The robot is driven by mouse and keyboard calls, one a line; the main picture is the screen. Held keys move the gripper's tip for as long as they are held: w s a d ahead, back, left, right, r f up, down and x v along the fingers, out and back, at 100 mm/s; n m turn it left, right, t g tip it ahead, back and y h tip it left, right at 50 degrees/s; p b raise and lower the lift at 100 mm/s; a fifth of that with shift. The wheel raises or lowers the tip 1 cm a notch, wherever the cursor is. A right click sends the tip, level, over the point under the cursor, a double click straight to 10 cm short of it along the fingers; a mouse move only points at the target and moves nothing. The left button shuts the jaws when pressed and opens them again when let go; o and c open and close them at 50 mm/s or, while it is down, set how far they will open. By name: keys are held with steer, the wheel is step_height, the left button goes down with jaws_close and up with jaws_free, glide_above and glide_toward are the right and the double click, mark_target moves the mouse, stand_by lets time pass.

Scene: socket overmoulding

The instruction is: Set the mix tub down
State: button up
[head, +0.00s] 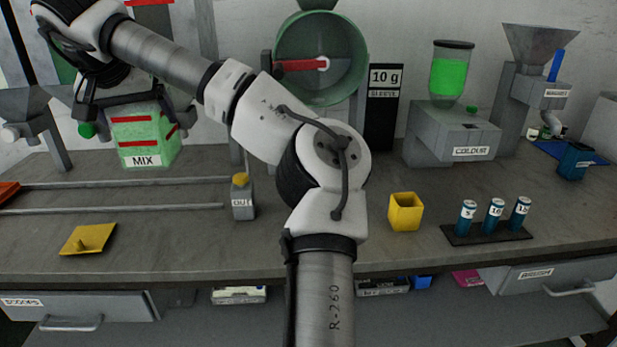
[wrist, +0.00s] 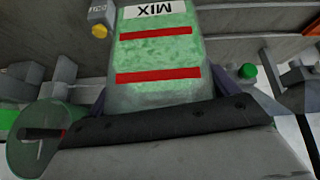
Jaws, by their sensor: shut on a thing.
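The mix tub (head: 150,143) is a pale green, see-through tub with red bands and a white MIX label. It hangs in the air at the left of the head view, in front of the wall and above the bench. My gripper (head: 125,106) is shut on the tub near its top. In the wrist view the tub (wrist: 155,60) fills the upper middle between the dark fingers of my gripper (wrist: 165,110). The tub looks roughly upright in the head view. Part of its top is hidden by my gripper.
Two rails (head: 120,183) run along the bench below the tub to an OUT block (head: 243,198). A yellow lid-like piece (head: 88,239) lies in front. A yellow cup (head: 405,212) and a rack of blue tubes (head: 488,233) stand to the right.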

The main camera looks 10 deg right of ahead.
steer(key=shift+w, duration=0.1)
steer(key=shift+f, duration=0.15)
step_height(320, 180, down, 20)
steer(key=shift+r+b, duration=0.25)
steer(key=shift+b, duration=0.45)
steer(key=shift+f, duration=0.2)
steer(key=o, duration=1.1)
steer(key=shift+o, duration=0.8)
